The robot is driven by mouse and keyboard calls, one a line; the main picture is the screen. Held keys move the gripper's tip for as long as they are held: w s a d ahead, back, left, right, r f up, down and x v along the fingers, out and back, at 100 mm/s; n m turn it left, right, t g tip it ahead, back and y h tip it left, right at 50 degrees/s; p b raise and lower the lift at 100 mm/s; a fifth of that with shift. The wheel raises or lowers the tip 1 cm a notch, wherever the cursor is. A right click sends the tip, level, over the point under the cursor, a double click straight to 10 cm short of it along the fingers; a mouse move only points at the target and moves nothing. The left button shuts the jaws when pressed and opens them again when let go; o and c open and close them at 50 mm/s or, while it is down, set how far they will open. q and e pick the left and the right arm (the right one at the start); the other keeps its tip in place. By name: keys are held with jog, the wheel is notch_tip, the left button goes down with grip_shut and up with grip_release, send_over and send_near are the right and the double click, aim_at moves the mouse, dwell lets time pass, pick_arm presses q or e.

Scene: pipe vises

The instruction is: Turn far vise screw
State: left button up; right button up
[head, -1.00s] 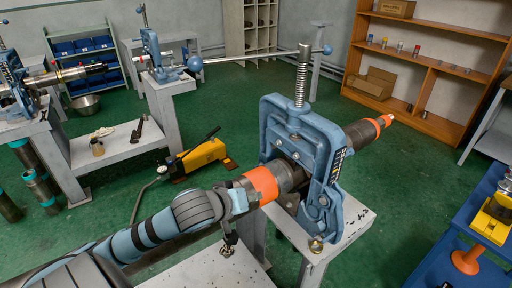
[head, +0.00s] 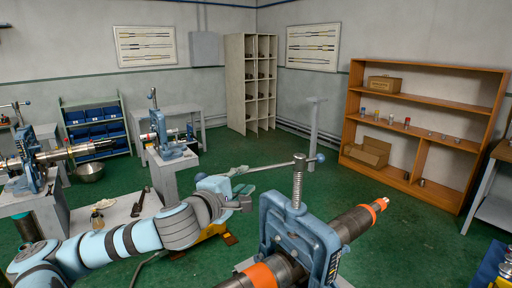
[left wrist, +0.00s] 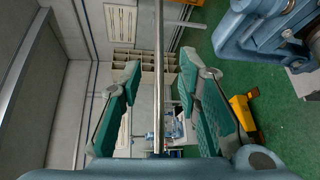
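The large blue vise (head: 300,235) stands in the foreground of the head view, with its threaded upright screw (head: 298,185) on top. A long steel handle bar (head: 272,168) passes through the screw's head and has a blue ball (head: 320,158) at its right end. My left gripper (head: 243,186) is beside the bar's left part, and its fingers are hard to make out there. In the left wrist view the gripper (left wrist: 160,100) is open, with the bar (left wrist: 158,60) running between its green-padded fingers, apparently touching neither. My right gripper is out of view.
A pipe with orange bands (head: 358,217) lies through the vise. Smaller-looking vises stand farther back (head: 165,135) and at left (head: 30,165). A yellow pump (left wrist: 242,110) is on the floor below. A wooden shelf (head: 425,135) stands at right.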

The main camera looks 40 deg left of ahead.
aim_at(254, 171)
pick_arm(q)
jog(key=p+x, duration=0.1)
jog(key=x, duration=0.7)
jog(key=shift+w+f+p, duration=0.1)
jog(key=shift+w+p, duration=0.2)
jog(key=shift+w, duration=0.05)
jog(key=shift+s, duration=0.15)
jog(key=shift+c, duration=0.6)
grip_shut()
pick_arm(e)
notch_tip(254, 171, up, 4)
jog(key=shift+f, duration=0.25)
